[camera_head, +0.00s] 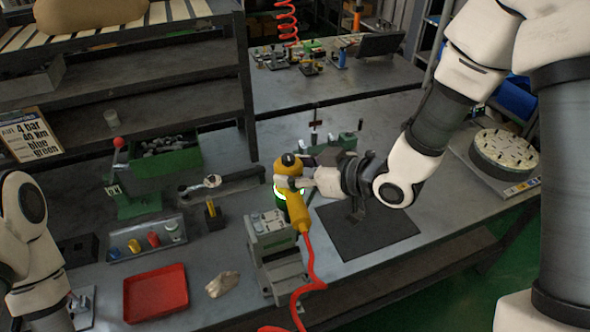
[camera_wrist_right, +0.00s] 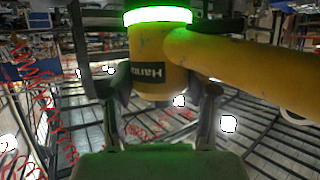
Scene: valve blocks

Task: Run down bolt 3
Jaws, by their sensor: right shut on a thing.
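My right gripper (camera_head: 308,178) is shut on a yellow power tool (camera_head: 295,205) with a black cap and a glowing green ring. In the right wrist view the fingers (camera_wrist_right: 160,115) sit on both sides of the tool's yellow body (camera_wrist_right: 158,75), below the lit ring. A grey valve block (camera_head: 268,222) with small bolt heads on top sits in a grey vise (camera_head: 278,268). The tool stands right beside the block in the head view. Its lower end is hidden, so contact with a bolt cannot be told. Bolt numbers cannot be read.
A red hose (camera_head: 312,262) runs from the tool past the vise. A red tray (camera_head: 155,293), a tray with coloured sockets (camera_head: 147,240) and a green press (camera_head: 130,195) stand left. A dark mat (camera_head: 367,230) lies right, largely clear. A round turntable (camera_head: 503,152) stands far right.

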